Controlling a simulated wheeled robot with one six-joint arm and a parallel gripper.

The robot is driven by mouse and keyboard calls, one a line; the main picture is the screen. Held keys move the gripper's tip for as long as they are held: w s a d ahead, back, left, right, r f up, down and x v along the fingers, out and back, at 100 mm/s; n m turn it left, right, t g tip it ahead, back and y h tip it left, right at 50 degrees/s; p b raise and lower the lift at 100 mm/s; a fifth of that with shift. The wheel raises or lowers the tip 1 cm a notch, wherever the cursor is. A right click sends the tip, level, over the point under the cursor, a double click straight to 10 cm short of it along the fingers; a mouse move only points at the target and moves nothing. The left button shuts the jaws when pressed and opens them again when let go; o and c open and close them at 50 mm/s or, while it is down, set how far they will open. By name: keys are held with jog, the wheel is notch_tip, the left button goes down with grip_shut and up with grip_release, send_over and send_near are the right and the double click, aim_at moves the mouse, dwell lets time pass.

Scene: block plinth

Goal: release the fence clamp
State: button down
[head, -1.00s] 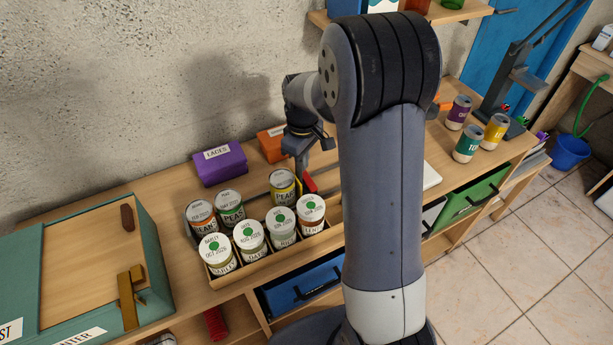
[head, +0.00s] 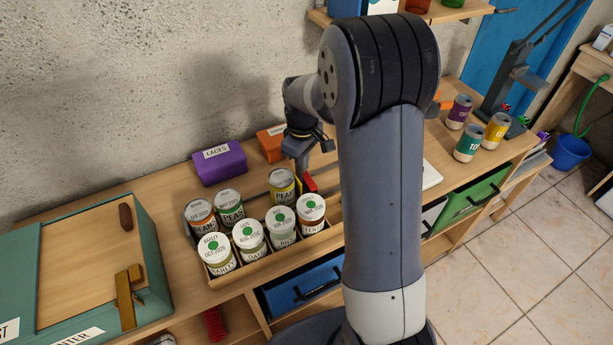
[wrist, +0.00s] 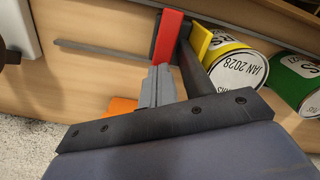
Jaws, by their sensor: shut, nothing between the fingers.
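The fence clamp shows a red lever (wrist: 166,36), which also shows in the head view (head: 310,184) beside the rear pear can. In the head view my gripper (head: 301,170) points down behind the cans, and my arm hides part of the bench.
A tray (head: 275,258) of several labelled cans stands in front of the fence. A purple box (head: 219,162) and an orange box (head: 270,143) stand against the wall. Three cans stand at the right. A teal case (head: 155,255) fills the left end.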

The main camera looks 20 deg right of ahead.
jog(key=shift+f, duration=0.3)
notch_tip(320, 180, up, 7)
jog(key=p, duration=0.5)
dwell(0.5)
notch_tip(320, 180, down, 7)
jog(key=b, duration=0.5)
dwell(0.5)
jog(key=shift+r, duration=0.1)
